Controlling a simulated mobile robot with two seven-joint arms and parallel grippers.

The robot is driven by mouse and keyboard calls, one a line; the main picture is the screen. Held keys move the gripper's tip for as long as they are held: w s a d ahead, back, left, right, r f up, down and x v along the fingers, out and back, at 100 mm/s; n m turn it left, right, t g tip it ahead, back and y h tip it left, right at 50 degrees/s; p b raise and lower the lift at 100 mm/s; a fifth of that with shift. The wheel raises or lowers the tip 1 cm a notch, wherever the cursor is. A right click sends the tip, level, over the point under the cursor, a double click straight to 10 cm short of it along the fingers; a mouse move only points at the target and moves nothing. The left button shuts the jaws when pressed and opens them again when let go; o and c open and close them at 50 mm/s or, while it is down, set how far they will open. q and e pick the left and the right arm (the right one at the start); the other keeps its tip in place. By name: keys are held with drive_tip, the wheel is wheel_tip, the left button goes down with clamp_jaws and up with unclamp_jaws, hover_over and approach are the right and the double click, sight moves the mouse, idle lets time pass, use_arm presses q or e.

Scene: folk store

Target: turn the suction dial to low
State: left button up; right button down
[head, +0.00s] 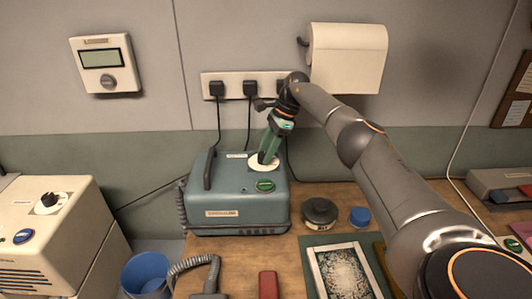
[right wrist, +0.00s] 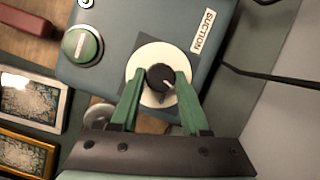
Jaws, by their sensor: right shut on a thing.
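The suction unit (head: 235,205) is a blue-grey box with a black handle on the wooden bench in the head view. Its suction dial (right wrist: 160,77) is a black knob with a white mark on a round white plate (right wrist: 147,62), below a "SUCTION" label (right wrist: 203,30) in the right wrist view. My right gripper (right wrist: 158,85) has its green fingers on both sides of the knob, shut on it. In the head view the right gripper (head: 266,155) comes down onto the unit's top and hides the knob. My left gripper is not in view.
A green button (head: 265,186) sits on the unit near the dial. A dark round tin (head: 320,212), a blue cap (head: 359,216) and a framed picture (head: 343,270) are to the right. A beige machine (head: 45,240) with its own knob stands left. Power cords hang behind.

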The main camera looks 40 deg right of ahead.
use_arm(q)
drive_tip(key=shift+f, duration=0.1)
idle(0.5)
use_arm(e)
drive_tip(key=shift+c, duration=1.9)
unclamp_jaws()
